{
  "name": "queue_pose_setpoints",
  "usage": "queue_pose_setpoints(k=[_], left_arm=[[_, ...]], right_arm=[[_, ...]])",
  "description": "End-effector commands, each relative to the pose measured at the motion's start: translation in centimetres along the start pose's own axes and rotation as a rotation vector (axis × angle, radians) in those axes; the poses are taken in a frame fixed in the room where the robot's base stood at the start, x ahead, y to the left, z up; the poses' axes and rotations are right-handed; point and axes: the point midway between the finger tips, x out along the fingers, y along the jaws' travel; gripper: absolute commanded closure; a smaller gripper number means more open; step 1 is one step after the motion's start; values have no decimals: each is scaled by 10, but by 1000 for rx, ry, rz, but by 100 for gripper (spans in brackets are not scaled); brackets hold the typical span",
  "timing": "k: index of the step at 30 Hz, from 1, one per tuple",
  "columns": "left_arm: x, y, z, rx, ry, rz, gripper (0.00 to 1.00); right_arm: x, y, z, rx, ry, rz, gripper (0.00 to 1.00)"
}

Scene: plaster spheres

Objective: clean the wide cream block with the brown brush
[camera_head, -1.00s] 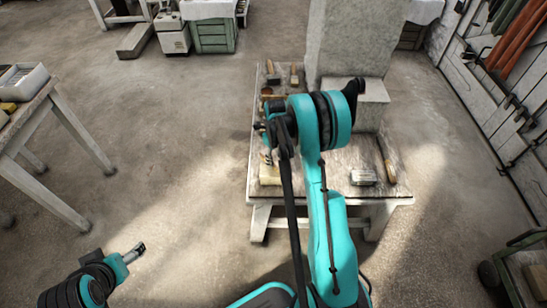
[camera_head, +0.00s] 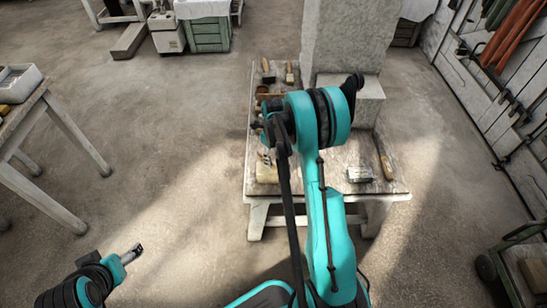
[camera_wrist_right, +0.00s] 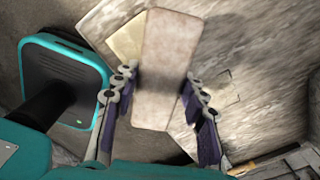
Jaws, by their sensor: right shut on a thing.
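The wide cream block (camera_head: 267,173) lies at the front left of the work table (camera_head: 310,188). Part of it shows in the right wrist view (camera_wrist_right: 128,42) behind the held thing. My right gripper (camera_wrist_right: 158,88) is shut on a long, pale tan-brown piece, which I take to be the brown brush (camera_wrist_right: 168,65). It hangs over the cream block; I cannot tell whether they touch. In the head view my right arm hides most of this gripper (camera_head: 264,157). My left gripper (camera_head: 137,250) is away from the table at the lower left; its jaws are too small to read.
A large stone block (camera_head: 345,40) stands at the table's back. A wooden-handled tool (camera_head: 384,158) and a small pale block (camera_head: 359,174) lie at the right. Brushes (camera_head: 268,72) lie at the back left. Another table (camera_head: 45,112) stands far left.

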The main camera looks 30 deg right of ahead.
Motion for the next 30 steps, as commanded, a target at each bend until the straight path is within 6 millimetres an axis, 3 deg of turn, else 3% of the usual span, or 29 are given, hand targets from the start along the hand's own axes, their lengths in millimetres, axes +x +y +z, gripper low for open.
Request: queue_pose_setpoints(k=[20,30], left_arm=[[2,0,1,0,0,0,24],[2,0,2,0,0,0,24]], right_arm=[[11,0,0,0,0,0,81],[10,0,-14,1,0,0,81]])
